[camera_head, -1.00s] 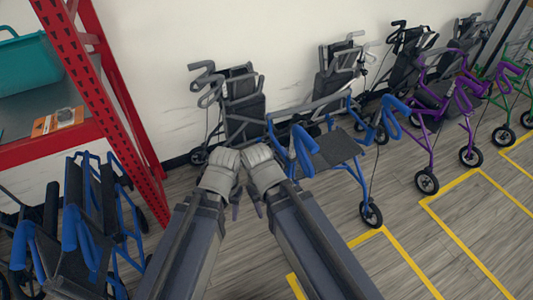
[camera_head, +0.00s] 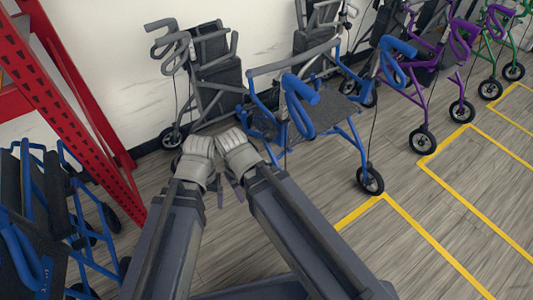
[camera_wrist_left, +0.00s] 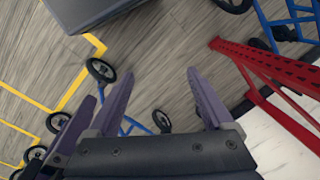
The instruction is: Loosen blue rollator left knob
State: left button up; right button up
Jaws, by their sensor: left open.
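The blue rollator (camera_head: 340,110) stands unfolded right of my grippers in the head view, with a dark seat, blue looped handles and black wheels. Its near handle (camera_head: 301,104) and far handle (camera_head: 396,60) show; I cannot make out a knob. My left gripper (camera_head: 207,165) is in front of the rollators, apart from the blue one. In the left wrist view its two purple fingers (camera_wrist_left: 158,80) are spread with nothing between them. My right gripper (camera_head: 236,165) is close beside it; its jaws are too hidden to tell.
A red shelf post (camera_head: 85,110) stands at left, with a folded blue rollator (camera_head: 45,205) by it. A grey rollator (camera_head: 215,75) stands against the wall behind my grippers. Purple (camera_head: 450,60) and green rollators line the right. Yellow lines mark the clear floor in front.

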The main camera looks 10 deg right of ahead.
pick_arm(q)
notch_tip(320, 180, down, 19)
jog(key=w+a+b, duration=0.2)
jog(key=a+b, duration=0.1)
jog(key=b, duration=1.3)
jog(key=m+t+h+b, duration=0.65)
jog(key=m+h, duration=0.75)
jog(key=h, duration=0.4)
send_near(266, 137)
jog(key=x, duration=0.3)
jog(key=shift+x, duration=3.75)
jog(key=shift+f, duration=0.15)
jog(key=shift+a, duration=0.1)
grip_shut()
